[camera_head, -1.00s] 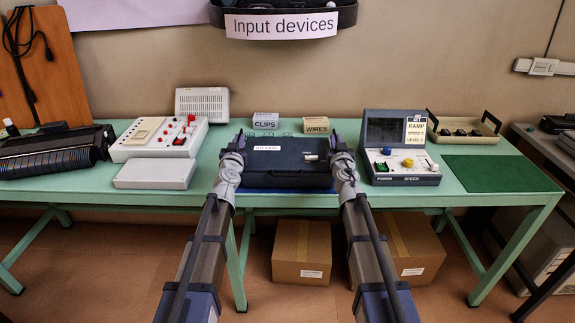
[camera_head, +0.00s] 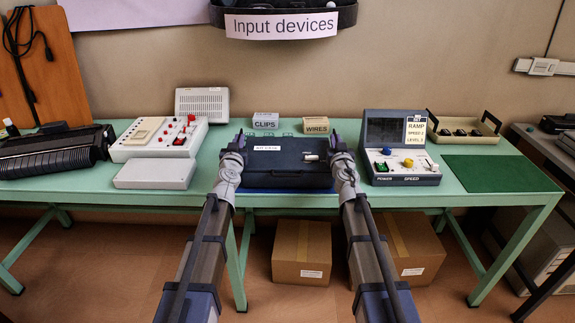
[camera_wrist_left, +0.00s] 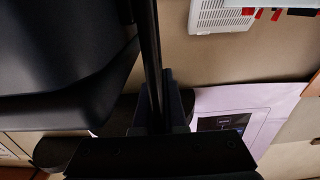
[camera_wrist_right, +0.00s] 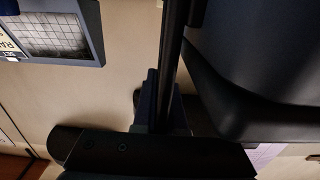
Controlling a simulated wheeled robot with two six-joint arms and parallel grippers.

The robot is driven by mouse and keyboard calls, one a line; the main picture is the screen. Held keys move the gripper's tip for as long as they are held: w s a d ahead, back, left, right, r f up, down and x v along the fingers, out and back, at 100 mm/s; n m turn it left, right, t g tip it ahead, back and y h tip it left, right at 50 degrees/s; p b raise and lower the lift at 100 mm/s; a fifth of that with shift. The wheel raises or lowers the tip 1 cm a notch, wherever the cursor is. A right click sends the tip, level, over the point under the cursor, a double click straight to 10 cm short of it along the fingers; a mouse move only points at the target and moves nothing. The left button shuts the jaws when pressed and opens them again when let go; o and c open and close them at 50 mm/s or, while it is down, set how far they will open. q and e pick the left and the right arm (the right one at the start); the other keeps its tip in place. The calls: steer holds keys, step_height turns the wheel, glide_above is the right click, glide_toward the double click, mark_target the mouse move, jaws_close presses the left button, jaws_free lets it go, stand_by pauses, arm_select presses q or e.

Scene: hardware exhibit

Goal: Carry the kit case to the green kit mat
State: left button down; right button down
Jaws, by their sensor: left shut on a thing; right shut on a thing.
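The dark blue kit case (camera_head: 285,160) is at the middle of the green table, with a white label on its lid, between my two grippers. My left gripper (camera_head: 238,142) is shut on its left side and my right gripper (camera_head: 336,142) is shut on its right side. The case also fills part of the left wrist view (camera_wrist_left: 60,50) and the right wrist view (camera_wrist_right: 270,60). A blue surface shows just below its front edge; I cannot tell how far the case is above the table. The green kit mat (camera_head: 502,174) lies bare at the table's right end.
The ramp control box (camera_head: 400,178) stands between the case and the mat. A beige tray (camera_head: 465,140) is behind the mat. Clips (camera_head: 265,120) and wires (camera_head: 316,125) boxes stand behind the case. A white box (camera_head: 156,175) and a switch panel (camera_head: 150,150) are to the left.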

arm_select(q)
steer(key=shift+r, duration=0.1)
arm_select(e)
steer(key=shift+r, duration=0.1)
